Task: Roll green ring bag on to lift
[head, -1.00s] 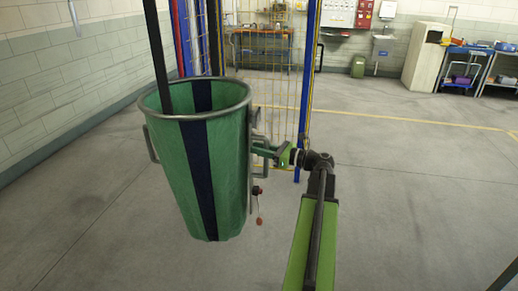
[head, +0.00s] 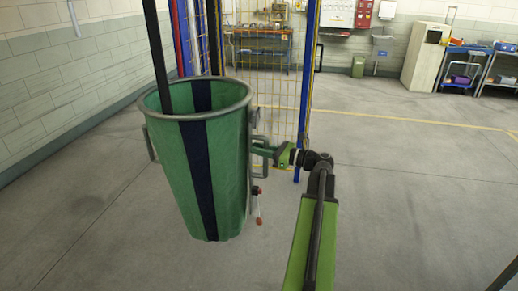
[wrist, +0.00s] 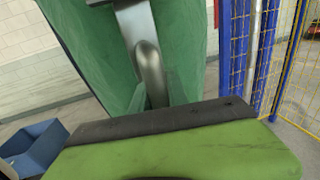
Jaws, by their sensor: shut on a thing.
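The green ring bag (head: 174,175) is a tall green sling bag with a dark blue stripe and a grey metal ring round its open top. It stands upright at the left of the head view. Grey handles stick out from its sides. My gripper (head: 259,151) reaches it from the right and is shut on the grey handle on the bag's right side. In the wrist view the curved grey handle (wrist: 151,75) runs down between my fingers, with the bag's green cloth (wrist: 90,40) behind it. The fingertips are partly hidden. I cannot make out the lift for certain.
A yellow mesh fence with blue posts (head: 309,85) stands just behind the bag. A blue open box (wrist: 35,148) shows at lower left in the wrist view. A pale cabinet (head: 424,58) and carts stand far right. The floor at right is clear.

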